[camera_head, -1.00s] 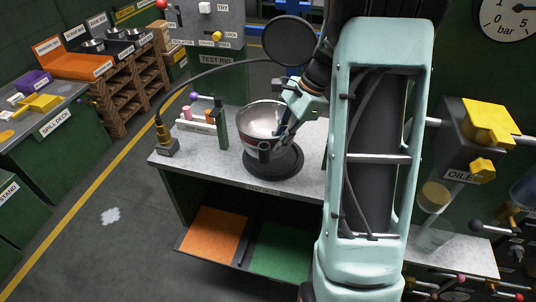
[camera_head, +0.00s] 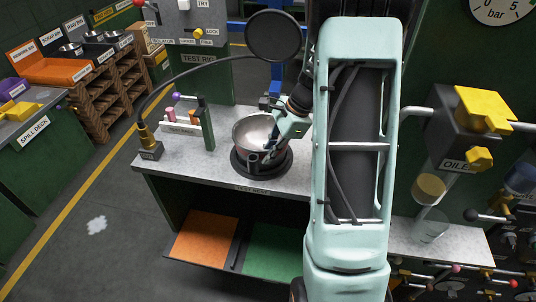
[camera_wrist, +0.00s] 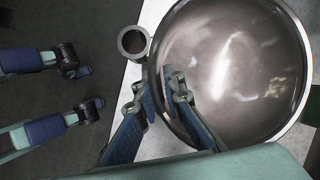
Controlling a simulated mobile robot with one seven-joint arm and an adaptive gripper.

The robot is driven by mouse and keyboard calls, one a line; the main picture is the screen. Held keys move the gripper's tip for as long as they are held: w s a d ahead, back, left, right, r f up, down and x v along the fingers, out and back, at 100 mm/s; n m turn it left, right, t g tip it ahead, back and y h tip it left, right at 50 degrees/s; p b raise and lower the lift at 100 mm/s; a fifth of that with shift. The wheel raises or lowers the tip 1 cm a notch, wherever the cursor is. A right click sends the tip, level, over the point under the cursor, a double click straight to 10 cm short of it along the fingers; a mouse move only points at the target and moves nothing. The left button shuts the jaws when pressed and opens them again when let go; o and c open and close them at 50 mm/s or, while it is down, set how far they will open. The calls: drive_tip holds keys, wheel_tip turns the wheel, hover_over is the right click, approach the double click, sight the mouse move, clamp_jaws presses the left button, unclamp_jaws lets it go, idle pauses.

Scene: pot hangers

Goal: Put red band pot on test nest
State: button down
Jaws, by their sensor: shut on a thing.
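A silver metal pot (camera_head: 256,132) is at the black round test nest (camera_head: 263,174) on the grey bench. From the head view the pot appears to be in or just above the nest; I cannot tell whether it is fully seated. My gripper (camera_head: 273,146) is shut on the pot's rim at its right front side. In the wrist view my gripper's fingers (camera_wrist: 166,82) straddle the wall of the pot (camera_wrist: 240,65), whose shiny inside looks empty. No red band shows clearly now.
A rack with small coloured items (camera_head: 186,126) and a black-and-gold hose fitting (camera_head: 148,146) stand left of the nest. A round black disc (camera_head: 273,36) hangs above and behind the pot. The oiler (camera_head: 465,140) is at right. The front left bench top is clear.

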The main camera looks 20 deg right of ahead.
drive_tip(key=shift+f, duration=0.1)
drive_tip(key=shift+f, duration=0.1)
drive_tip(key=c, duration=2.5)
unclamp_jaws()
drive_tip(key=shift+f, duration=0.1)
drive_tip(key=o, duration=0.5)
drive_tip(key=shift+c, duration=0.2)
drive_tip(key=v, duration=1.2)
